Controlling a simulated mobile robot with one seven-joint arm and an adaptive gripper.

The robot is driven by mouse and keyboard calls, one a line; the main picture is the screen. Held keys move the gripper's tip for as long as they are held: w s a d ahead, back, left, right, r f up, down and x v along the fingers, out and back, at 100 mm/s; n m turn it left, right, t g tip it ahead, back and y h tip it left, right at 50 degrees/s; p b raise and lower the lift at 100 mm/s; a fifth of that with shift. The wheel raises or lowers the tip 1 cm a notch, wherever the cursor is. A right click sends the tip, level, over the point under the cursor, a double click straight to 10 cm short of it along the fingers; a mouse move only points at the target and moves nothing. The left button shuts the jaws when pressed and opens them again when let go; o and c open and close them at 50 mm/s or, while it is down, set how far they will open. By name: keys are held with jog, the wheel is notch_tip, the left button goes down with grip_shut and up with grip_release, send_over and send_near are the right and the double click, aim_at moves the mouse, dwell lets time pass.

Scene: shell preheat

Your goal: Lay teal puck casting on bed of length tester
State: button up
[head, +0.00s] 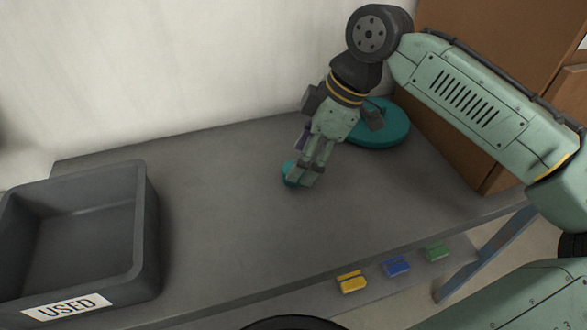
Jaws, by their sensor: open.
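A small teal puck casting (288,172) lies on the grey bench, partly hidden by my gripper's fingers. My gripper (302,182) points down at it, with its fingers at the puck's right and near side. The gripper is open. Whether the fingers straddle the puck or touch it cannot be told from this angle. I cannot make out a length tester or its bed. A large round teal disc (385,134) lies behind my gripper, partly covered by my wrist.
A dark grey bin (148,215) labelled "USED" stands at the left of the bench (220,230). A brown box-like body (462,120) stands at the right. Yellow (352,283), blue (397,266) and green (436,253) pieces sit below the front edge. The bench between bin and gripper is clear.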

jog(key=shift+x, duration=1.5)
jog(key=shift+c, duration=0.3)
jog(key=shift+r, duration=0.1)
grip_shut()
